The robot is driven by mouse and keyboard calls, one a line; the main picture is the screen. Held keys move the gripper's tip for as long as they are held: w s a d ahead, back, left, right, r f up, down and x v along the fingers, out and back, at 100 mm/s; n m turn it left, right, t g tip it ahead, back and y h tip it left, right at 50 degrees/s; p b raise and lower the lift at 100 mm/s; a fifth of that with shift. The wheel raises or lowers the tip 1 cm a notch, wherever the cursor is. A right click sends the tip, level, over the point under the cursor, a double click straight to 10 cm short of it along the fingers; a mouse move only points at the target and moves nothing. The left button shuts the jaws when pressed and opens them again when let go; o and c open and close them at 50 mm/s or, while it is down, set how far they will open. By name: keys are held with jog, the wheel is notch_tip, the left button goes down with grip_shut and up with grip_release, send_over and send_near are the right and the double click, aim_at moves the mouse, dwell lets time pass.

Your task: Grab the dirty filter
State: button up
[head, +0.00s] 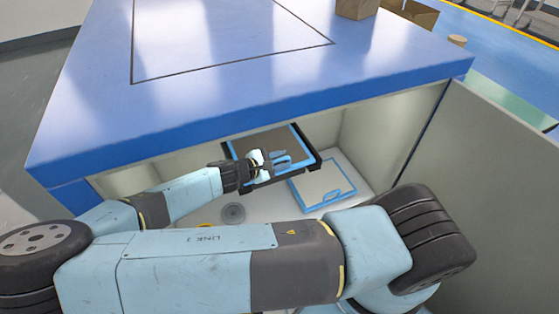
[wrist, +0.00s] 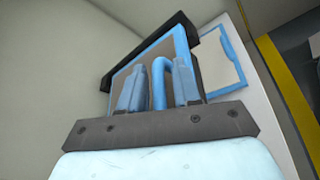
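The dirty filter (head: 250,148) has a blue frame and a grey-brown face. It sits tilted in a black holder (head: 311,150) inside the open cabinet, and also shows in the wrist view (wrist: 188,45). Its blue loop handle (wrist: 159,82) sticks out towards my gripper (wrist: 161,88). My gripper, at the filter's face in the head view (head: 277,159), has its fingers apart. One side of the handle stands between them; the other side is partly hidden behind the right finger. I cannot tell whether either finger touches it.
A clean pale filter (head: 322,184) with a blue frame and handle lies on the cabinet floor to the right. The blue machine top (head: 200,95) overhangs the opening. A grey door (head: 470,190) stands open at the right. A round drain (head: 233,212) is in the floor.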

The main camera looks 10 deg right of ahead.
grip_shut()
jog(key=shift+s+d, duration=0.1)
jog(key=shift+s, duration=0.05)
jog(key=shift+s+d, duration=0.25)
jog(key=shift+s, duration=0.7)
jog(key=shift+s+d, duration=0.25)
jog(key=shift+s, duration=0.65)
jog(key=shift+o, duration=1.7)
grip_release()
jog(key=shift+a, duration=0.1)
jog(key=v, duration=1.3)
jog(key=shift+s+a, duration=0.15)
jog(key=shift+a, duration=0.1)
